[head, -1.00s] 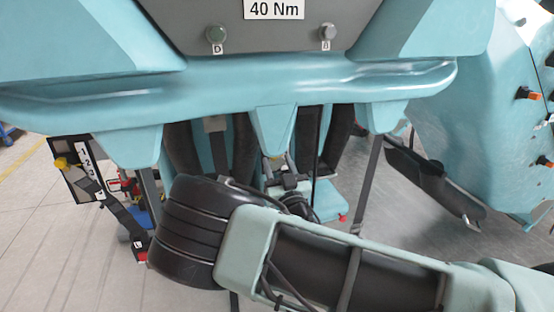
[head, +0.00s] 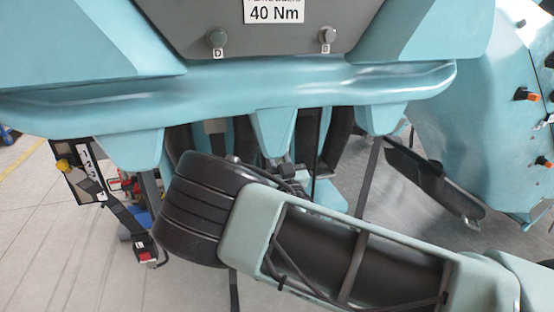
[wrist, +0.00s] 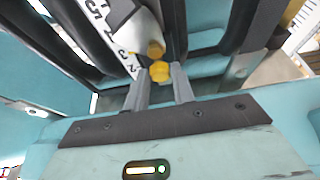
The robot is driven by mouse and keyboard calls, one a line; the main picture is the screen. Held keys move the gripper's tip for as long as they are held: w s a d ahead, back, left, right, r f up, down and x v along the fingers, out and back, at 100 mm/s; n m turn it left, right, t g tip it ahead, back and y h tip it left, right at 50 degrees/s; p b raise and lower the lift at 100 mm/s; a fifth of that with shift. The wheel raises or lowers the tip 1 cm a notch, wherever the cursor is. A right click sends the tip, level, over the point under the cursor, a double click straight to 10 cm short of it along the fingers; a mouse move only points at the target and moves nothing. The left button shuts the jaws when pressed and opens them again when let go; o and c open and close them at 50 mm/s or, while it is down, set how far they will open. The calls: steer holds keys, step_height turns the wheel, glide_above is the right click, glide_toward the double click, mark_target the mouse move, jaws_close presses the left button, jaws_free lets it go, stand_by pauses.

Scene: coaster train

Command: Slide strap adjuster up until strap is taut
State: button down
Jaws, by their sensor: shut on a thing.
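In the wrist view my gripper (wrist: 161,80) has its two grey fingers close together on a yellow knob (wrist: 159,71), which shows between the tips. I take the knob to be part of the strap adjuster, but its body is hidden. A dark strap (wrist: 174,40) runs up the picture from the fingertips. I cannot tell how taut the strap is.
Dark padded bars and teal seat surfaces stand close around my gripper. In the head view a teal beam (head: 230,85) crosses above my arm. A dark strap (head: 370,180) hangs right of centre. A numbered panel (head: 75,185) with a yellow knob stands left. Open floor shows lower left.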

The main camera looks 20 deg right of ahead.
steer(key=shift+r, duration=0.45)
steer(key=c, duration=1.2)
jaws_free()
steer(key=shift+f, duration=0.1)
steer(key=b+v, duration=0.2)
steer(key=v, duration=1.5)
steer(key=shift+s+f+b, duration=0.1)
steer(key=shift+s+b, duration=0.05)
steer(key=shift+b, duration=0.25)
